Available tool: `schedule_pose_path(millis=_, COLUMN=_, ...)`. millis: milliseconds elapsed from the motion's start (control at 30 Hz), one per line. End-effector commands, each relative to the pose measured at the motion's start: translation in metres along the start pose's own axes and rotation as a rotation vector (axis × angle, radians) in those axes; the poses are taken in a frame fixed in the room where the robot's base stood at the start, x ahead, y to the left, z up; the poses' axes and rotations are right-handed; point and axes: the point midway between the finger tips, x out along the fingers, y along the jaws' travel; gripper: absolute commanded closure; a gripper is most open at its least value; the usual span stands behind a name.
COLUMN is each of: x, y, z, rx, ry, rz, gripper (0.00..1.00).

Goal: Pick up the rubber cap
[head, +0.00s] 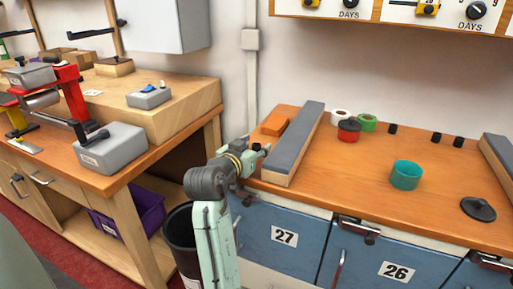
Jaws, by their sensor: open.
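A flat black round piece with a small knob on top (478,209) lies near the front right of the orange-brown bench top; it looks like the rubber cap. Smaller black cylinders (392,129) stand along the back of the bench, and I cannot tell whether they are rubber too. My gripper (264,149) is at the left end of this bench, beside the long grey-topped block, well apart from the black round piece. Its jaws are small in this view; it is open, and I see nothing held in it.
The long grey-topped block (297,142) lies near my gripper, with an orange block (274,123) behind. A teal cup (406,175), a red container with a dark top (349,130), and green (367,122) and white rolls (340,117) stand on the bench. The middle front is clear.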

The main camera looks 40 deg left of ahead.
Motion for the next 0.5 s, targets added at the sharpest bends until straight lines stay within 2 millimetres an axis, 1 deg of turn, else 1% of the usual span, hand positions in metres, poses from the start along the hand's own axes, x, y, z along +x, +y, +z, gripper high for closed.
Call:
schedule_pose_path(millis=100, x=-0.0002, y=0.0000, z=0.0001, rx=0.000, ry=0.000, rz=0.000, gripper=0.54)
schedule_pose_path(millis=133, x=-0.0002, y=0.0000, z=0.0001, rx=0.000, ry=0.000, rz=0.000, gripper=0.56)
schedule_pose_path(millis=500, x=-0.0006, y=-0.0001, z=0.0001, rx=0.000, ry=0.000, rz=0.000, gripper=0.80)
